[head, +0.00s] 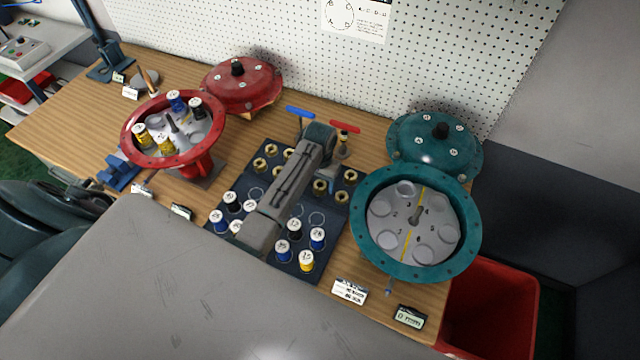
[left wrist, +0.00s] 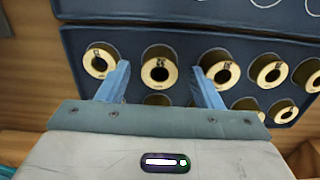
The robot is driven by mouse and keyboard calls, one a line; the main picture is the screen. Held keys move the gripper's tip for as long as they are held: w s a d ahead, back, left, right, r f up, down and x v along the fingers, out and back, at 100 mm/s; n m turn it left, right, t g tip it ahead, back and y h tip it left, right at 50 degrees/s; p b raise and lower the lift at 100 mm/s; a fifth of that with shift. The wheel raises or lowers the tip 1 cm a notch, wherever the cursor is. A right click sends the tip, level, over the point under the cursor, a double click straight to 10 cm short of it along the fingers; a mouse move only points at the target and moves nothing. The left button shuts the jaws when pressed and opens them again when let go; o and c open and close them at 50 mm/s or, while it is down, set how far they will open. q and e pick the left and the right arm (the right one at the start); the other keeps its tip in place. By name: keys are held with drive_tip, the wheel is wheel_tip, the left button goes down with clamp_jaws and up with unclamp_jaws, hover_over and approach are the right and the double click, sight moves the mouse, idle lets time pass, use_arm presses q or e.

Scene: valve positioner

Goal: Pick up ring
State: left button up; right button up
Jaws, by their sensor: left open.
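Several brass rings (head: 320,187) stand in the back rows of the dark blue tray (head: 335,222) in the head view. They also show in the left wrist view, with one ring (left wrist: 160,68) centred between the fingers of my left gripper (left wrist: 160,80). The gripper is open, its two blue fingers apart on either side of that ring. I cannot tell whether they touch it. In the head view my left arm reaches over the tray and hides its middle and the fingertips. My right gripper is not in view.
A red housing (head: 130,128) holding cylinders stands left, a teal housing (head: 364,240) right. Their lids (head: 240,86) lie behind, near the pegboard (head: 300,50). Blue and red-handled tools (head: 345,127) stand behind the tray.

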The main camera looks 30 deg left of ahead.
use_arm(q)
drive_tip(key=shift+f, duration=0.2)
drive_tip(key=c, duration=1.2)
drive_tip(key=shift+o, duration=0.2)
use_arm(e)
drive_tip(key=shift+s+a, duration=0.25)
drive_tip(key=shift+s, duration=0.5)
